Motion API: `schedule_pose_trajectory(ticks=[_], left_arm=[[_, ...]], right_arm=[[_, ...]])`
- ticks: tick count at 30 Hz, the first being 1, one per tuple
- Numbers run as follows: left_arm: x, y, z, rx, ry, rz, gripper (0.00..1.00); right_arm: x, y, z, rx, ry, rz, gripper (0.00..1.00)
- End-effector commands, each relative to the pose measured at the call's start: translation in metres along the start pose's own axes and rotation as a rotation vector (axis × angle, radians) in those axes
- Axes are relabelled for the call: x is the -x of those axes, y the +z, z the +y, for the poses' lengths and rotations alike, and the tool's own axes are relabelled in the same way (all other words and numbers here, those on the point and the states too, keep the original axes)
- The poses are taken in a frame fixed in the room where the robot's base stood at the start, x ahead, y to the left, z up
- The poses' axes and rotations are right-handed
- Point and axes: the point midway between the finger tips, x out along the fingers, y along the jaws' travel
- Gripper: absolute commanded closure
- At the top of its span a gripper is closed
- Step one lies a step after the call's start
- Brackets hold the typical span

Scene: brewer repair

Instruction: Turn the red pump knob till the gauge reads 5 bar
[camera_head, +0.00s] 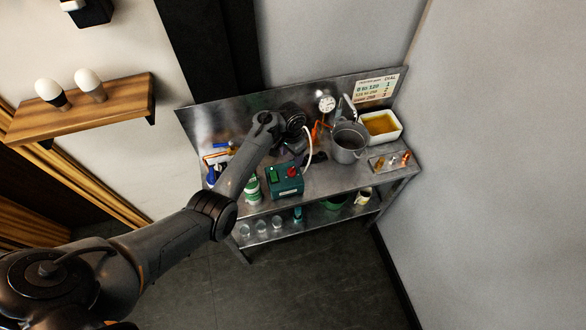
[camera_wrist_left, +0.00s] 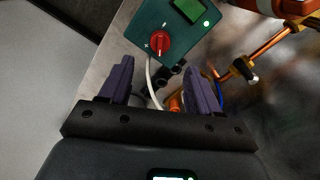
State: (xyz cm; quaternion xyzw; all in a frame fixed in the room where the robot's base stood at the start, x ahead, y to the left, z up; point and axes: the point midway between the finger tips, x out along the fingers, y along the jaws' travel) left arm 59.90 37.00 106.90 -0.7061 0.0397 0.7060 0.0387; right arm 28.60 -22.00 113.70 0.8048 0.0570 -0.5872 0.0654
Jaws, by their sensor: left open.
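The red pump knob (camera_head: 292,171) sits on the teal pump box (camera_head: 285,189) on the steel bench. In the left wrist view the knob (camera_wrist_left: 160,42) is just beyond my fingertips, between their lines, with plus and minus marks beside it. My left gripper (camera_wrist_left: 159,68) is open, its two purple fingers apart and not touching the knob. In the head view the left gripper (camera_head: 291,153) is behind the box. The round white gauge (camera_head: 327,103) is at the bench's back; its reading is too small to tell. My right gripper is out of view.
A grey pot (camera_head: 348,143) and a white tub of amber liquid (camera_head: 381,125) stand to the right. A white hose (camera_head: 308,150) and orange pipework (camera_head: 317,131) are close to the gripper. A green-and-white can (camera_head: 251,189) stands left of the box. A chart (camera_head: 377,85) is behind.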

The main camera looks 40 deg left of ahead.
Motion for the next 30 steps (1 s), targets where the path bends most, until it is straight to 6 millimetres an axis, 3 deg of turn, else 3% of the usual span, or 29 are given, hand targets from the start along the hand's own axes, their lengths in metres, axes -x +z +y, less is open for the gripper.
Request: schedule_pose_trajectory(ticks=[9,15,21,30], left_arm=[[-0.054,0.001,0.0,-0.001,-0.001,-0.003,0.38],[-0.079,0.001,-0.001,0.002,-0.002,-0.002,0.38],[-0.091,0.001,0.0,0.0,-0.002,-0.001,0.38],[-0.092,0.001,-0.001,0.001,-0.002,0.0,0.38]], right_arm=[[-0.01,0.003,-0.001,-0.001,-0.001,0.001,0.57],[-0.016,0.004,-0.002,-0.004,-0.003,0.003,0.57],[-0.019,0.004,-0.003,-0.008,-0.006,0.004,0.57],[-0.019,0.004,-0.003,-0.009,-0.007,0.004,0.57]])
